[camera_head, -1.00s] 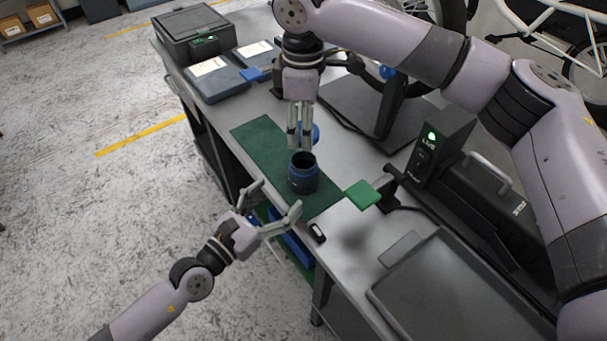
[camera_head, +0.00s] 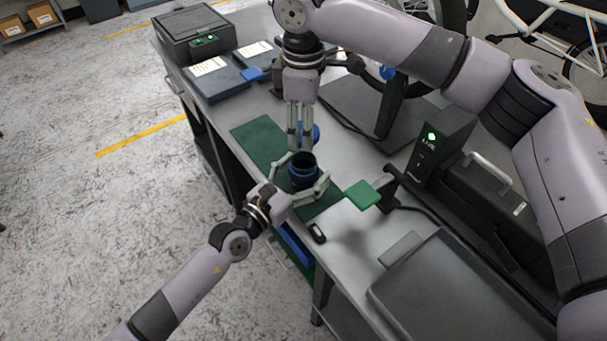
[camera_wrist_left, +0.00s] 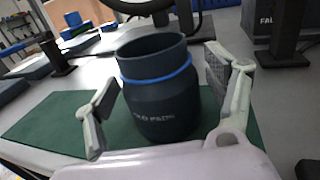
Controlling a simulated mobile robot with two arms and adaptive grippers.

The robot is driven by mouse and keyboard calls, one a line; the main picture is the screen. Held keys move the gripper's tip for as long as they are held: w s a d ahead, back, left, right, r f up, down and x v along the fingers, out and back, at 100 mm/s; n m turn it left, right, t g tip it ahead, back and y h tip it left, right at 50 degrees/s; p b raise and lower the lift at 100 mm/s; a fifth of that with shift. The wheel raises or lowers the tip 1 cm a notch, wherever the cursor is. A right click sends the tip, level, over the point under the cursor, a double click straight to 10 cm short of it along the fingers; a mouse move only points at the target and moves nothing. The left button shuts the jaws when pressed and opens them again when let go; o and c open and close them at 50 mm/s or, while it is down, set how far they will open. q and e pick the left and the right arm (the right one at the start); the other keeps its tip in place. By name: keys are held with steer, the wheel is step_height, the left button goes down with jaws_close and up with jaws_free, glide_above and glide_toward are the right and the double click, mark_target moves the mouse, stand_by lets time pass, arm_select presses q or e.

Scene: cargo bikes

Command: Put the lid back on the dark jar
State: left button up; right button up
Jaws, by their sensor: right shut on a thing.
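The dark jar (camera_head: 303,173) stands upright and open on the green mat (camera_head: 256,140), with a blue ring below its rim. It fills the middle of the left wrist view (camera_wrist_left: 160,105), its mouth uncovered. My left gripper (camera_head: 306,168) is open, with one finger on each side of the jar; a gap shows at the left finger in the wrist view. My right gripper (camera_head: 300,146) points down just behind and above the jar. It is shut on a blue piece that looks like the lid (camera_head: 315,132), partly hidden by its fingers.
A green pad (camera_head: 362,194) and a small black item (camera_head: 317,232) lie near the jar. A black device with a green light (camera_head: 437,145) and a grey tray (camera_head: 450,295) stand to the right. Dark cases (camera_head: 216,80) lie at the back left.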

arm_select(q)
steer(key=c, duration=1.7)
arm_select(e)
glide_above(304, 154)
steer(key=s, duration=0.3)
steer(key=shift+w+f, duration=0.15)
steer(key=shift+f, duration=1.1)
steer(key=shift+w+f, duration=0.1)
steer(key=shift+f, duration=1.15)
steer(key=shift+f, duration=0.9)
arm_select(q)
jaws_close()
arm_select(e)
steer(key=shift+f, duration=0.55)
